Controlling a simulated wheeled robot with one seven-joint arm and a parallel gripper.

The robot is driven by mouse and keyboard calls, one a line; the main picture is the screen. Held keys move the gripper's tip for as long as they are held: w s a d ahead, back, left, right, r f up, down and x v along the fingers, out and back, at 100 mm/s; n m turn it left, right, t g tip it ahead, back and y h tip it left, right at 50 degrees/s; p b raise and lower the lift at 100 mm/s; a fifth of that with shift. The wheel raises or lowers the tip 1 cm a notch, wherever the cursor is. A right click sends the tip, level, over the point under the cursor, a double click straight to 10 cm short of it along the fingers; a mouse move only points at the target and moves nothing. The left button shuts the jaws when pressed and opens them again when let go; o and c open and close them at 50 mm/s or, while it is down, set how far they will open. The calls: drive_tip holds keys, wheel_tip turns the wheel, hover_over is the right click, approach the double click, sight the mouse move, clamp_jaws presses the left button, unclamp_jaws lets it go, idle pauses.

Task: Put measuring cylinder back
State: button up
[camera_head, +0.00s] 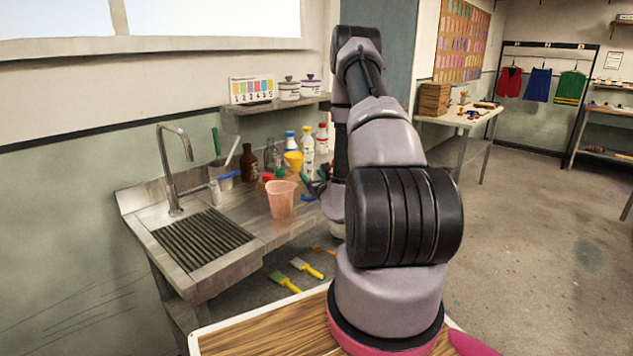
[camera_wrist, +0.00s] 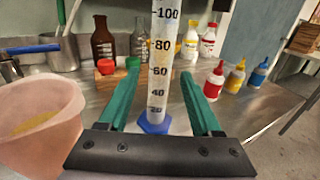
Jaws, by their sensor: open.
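The measuring cylinder (camera_wrist: 160,75) is clear with black graduations and a blue foot (camera_wrist: 153,124). In the wrist view it stands upright on the steel counter, its top cut off by the frame. My gripper (camera_wrist: 158,72) is open, with its green fingers on either side of the cylinder. I cannot tell whether either finger touches it. In the head view my gripper (camera_head: 316,186) is partly hidden by my arm, and I cannot make out the cylinder there.
A pink jug (camera_wrist: 38,125) stands close left; it also shows in the head view (camera_head: 281,200). Brown bottle (camera_wrist: 102,40), clear bottle (camera_wrist: 138,42) and red cap (camera_wrist: 106,66) are behind. Several small bottles (camera_wrist: 236,75) stand right. The sink (camera_head: 203,238) is left.

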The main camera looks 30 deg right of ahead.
drive_tip(key=s, duration=0.4)
drive_tip(key=w+a+r+n+y, duration=0.1)
drive_tip(key=a+r+n+y, duration=0.6)
drive_tip(key=a+r+y, duration=0.45)
drive_tip(key=s+a+r+n+g+y, duration=0.3)
drive_tip(key=s+a+r+n+g, duration=0.35)
drive_tip(key=a, duration=0.25)
drive_tip(key=s+a+r+n+g+y, duration=0.4)
drive_tip(key=s+a+r+n+g, duration=0.15)
drive_tip(key=a+r+n, duration=0.2)
drive_tip(key=s+a+n+g+h, duration=0.2)
drive_tip(key=s+n+g+h, duration=0.5)
drive_tip(key=s, duration=0.5)
drive_tip(key=s+d+r+n+t+h, duration=0.3)
drive_tip(key=d+r+n+t+h, duration=0.2)
drive_tip(key=d, duration=0.5)
wheel_tip(320, 180, up, 2)
drive_tip(key=t+h, duration=0.2)
drive_tip(key=t, duration=0.1)
drive_tip(key=shift+s+d, duration=0.3)
drive_tip(key=shift+s, duration=0.1)
